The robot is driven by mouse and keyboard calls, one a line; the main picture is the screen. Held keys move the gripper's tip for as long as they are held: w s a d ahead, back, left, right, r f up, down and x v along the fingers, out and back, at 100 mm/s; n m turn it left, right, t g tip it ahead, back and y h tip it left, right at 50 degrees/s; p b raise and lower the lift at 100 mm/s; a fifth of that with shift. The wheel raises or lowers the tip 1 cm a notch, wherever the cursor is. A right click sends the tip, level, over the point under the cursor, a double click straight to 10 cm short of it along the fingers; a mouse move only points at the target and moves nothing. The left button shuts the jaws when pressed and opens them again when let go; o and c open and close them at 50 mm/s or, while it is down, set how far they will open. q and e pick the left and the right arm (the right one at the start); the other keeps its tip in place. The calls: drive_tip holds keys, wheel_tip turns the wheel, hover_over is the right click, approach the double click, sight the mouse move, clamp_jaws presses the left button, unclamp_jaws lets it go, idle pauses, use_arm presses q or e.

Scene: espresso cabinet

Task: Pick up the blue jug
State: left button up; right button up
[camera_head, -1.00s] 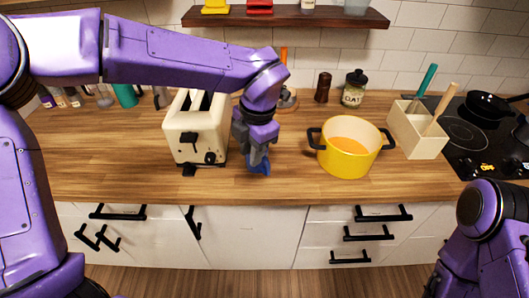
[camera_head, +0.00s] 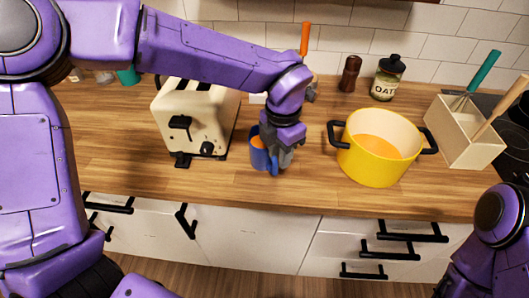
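The blue jug (camera_head: 258,156) stands upright on the wooden counter, between the toaster and the yellow pot. Something orange shows inside its rim. My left gripper (camera_head: 279,162) points down at the jug's right side, where a blue part that looks like the handle shows by the fingers. The gripper and wrist hide the jug's right part. I cannot tell whether the fingers are closed on it. Of my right arm, only purple links show at the lower right; its gripper is out of view.
A cream toaster (camera_head: 188,125) stands close on the left. A yellow pot (camera_head: 378,162) with black handles stands to the right, beside a wooden utensil box (camera_head: 462,140). An oats jar (camera_head: 387,80) and a brown grinder (camera_head: 349,75) stand behind. The counter front is clear.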

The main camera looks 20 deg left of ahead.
sight(276, 165)
use_arm(q)
drive_tip(key=f, duration=0.4)
drive_tip(key=shift+s+a+f+p, duration=0.1)
drive_tip(key=shift+s+a+p, duration=0.2)
drive_tip(key=shift+a+p, duration=0.1)
drive_tip(key=shift+w+d+f, duration=0.1)
drive_tip(key=shift+f, duration=0.15)
drive_tip(key=shift+r, duration=0.1)
clamp_jaws()
drive_tip(key=shift+r, duration=0.15)
